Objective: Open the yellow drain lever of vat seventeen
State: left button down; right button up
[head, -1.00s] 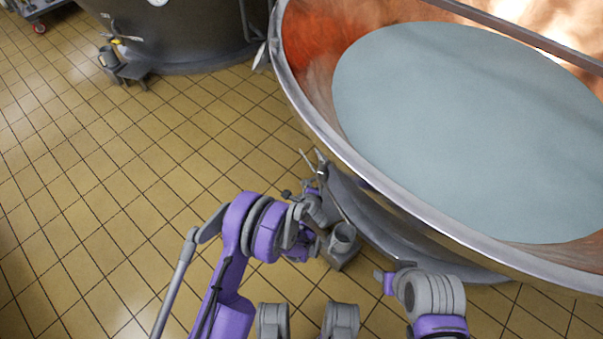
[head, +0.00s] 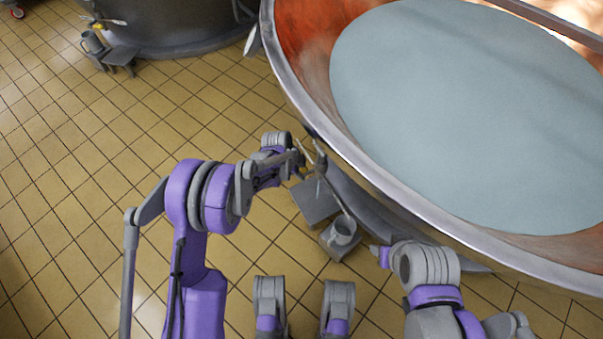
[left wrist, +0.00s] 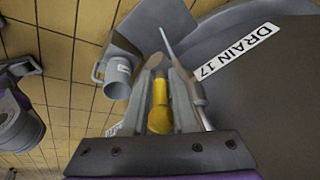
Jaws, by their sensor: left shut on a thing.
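The yellow drain lever (left wrist: 160,100) lies between the two grey fingers of my left gripper (left wrist: 165,90) in the left wrist view. The fingers are shut on it. A white label reading DRAIN 17 (left wrist: 236,53) is on the vat beside it. In the head view my left gripper (head: 298,158) is at the lower side of the big copper vat (head: 345,150), and the lever is hard to make out there. Part of my right arm, with a small purple and grey end (head: 381,256), is at the lower right. Its fingers cannot be made out.
A grey mug-like cup (head: 342,232) and a flat grey plate (head: 314,200) are below the vat rim, close to my left gripper. A second dark vat (head: 180,25) stands at the back left. The tiled floor (head: 70,190) at the left is clear.

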pick_arm(q)
jog(key=shift+w+d+g+h, duration=0.3)
jog(key=shift+g+h, duration=0.3)
jog(key=shift+g, duration=0.2)
pick_arm(e)
jog(key=shift+w+a+f, duration=0.15)
jog(key=shift+w+f, duration=0.05)
jog(key=shift+w, duration=0.15)
pick_arm(q)
jog(key=c, duration=1)
grip_release()
jog(key=shift+o, duration=1.1)
pick_arm(e)
jog(key=shift+w, duration=0.1)
pick_arm(q)
jog(key=shift+a, duration=0.15)
jog(key=shift+r, duration=0.1)
